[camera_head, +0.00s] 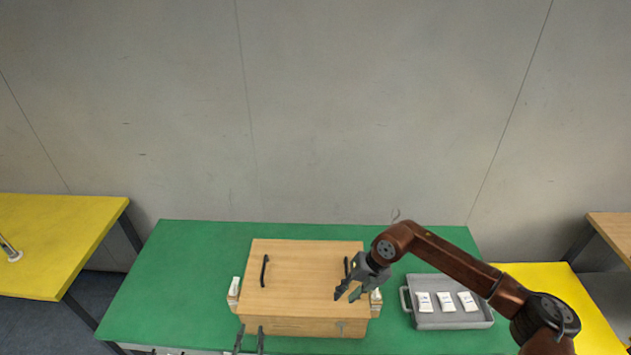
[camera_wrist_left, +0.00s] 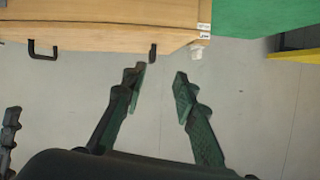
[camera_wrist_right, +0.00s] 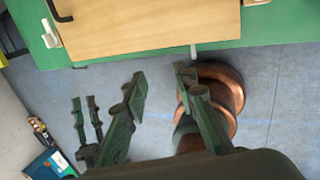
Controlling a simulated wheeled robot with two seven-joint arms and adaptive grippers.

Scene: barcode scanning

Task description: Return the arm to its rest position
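My right gripper (camera_head: 347,293) hangs from the bent brown arm that comes in from the right. In the head view it is over the right edge of a wooden box (camera_head: 305,265). Its fingers stand apart and empty in the right wrist view (camera_wrist_right: 160,82). My left gripper (camera_head: 250,338) shows only as two fingertips at the bottom, before the box's front. Its fingers are also apart and empty in the left wrist view (camera_wrist_left: 157,80). Most of the left arm is out of the head view.
The box has black handles and stands on a green table (camera_head: 180,275). Small white items sit at its left (camera_head: 234,287) and right (camera_head: 376,297) sides. A grey tray (camera_head: 488,316) with three white packets lies to the right. Yellow tables (camera_head: 50,240) flank the green one.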

